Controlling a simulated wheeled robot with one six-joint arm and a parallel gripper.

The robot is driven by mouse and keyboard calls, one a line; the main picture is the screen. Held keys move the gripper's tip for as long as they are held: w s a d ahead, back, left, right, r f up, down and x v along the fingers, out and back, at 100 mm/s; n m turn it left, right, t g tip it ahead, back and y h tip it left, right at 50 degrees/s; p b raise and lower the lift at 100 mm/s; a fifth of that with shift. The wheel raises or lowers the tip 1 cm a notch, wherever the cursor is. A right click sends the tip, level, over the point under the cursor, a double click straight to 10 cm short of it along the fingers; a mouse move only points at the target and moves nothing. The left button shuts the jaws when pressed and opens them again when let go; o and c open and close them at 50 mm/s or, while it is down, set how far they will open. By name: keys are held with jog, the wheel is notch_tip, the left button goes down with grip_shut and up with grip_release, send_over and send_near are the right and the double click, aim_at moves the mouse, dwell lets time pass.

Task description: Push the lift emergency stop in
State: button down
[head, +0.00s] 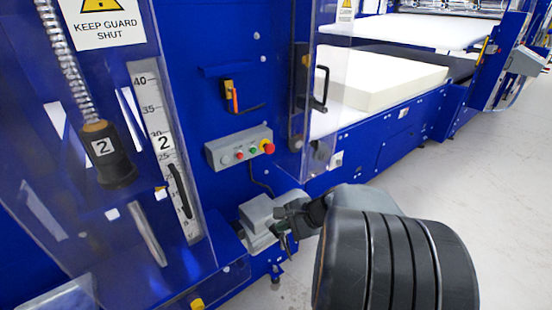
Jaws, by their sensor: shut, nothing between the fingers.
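A grey control box (238,149) is fixed to the blue machine panel near the middle of the head view. A red mushroom button with yellow at its base, likely the emergency stop (268,147), sits at the box's right end. I cannot tell if it is in or out. Smaller green and red buttons sit to its left. My gripper (284,232) is shut and empty, below and slightly right of the control box, apart from the button. Its fingertips are small and dark here, partly lost against the grey housing.
A grey housing (258,214) stands beside my gripper, under the box's cable. A clear guard with a black handle (321,90) hangs right of the box. A white foam block (380,78) lies on the conveyor. The grey floor at right is clear.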

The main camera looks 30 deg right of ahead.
aim_at(272, 150)
jog(key=w+d+r+m+t+h, duration=0.4)
jog(key=w+d+r+m+t, duration=0.2)
jog(key=d+m+t, duration=0.5)
notch_tip(272, 150, up, 3)
jog(key=m, duration=0.5)
jog(key=shift+m, duration=0.3)
jog(key=shift+f, duration=0.15)
jog(key=w, duration=0.4)
jog(key=w+a, duration=0.1)
jog(key=w, duration=0.4)
jog(key=w+p, duration=0.1)
jog(key=w, duration=0.3)
jog(key=shift+w+a, duration=0.15)
jog(key=shift+a, duration=0.15)
jog(key=shift+w, duration=0.35)
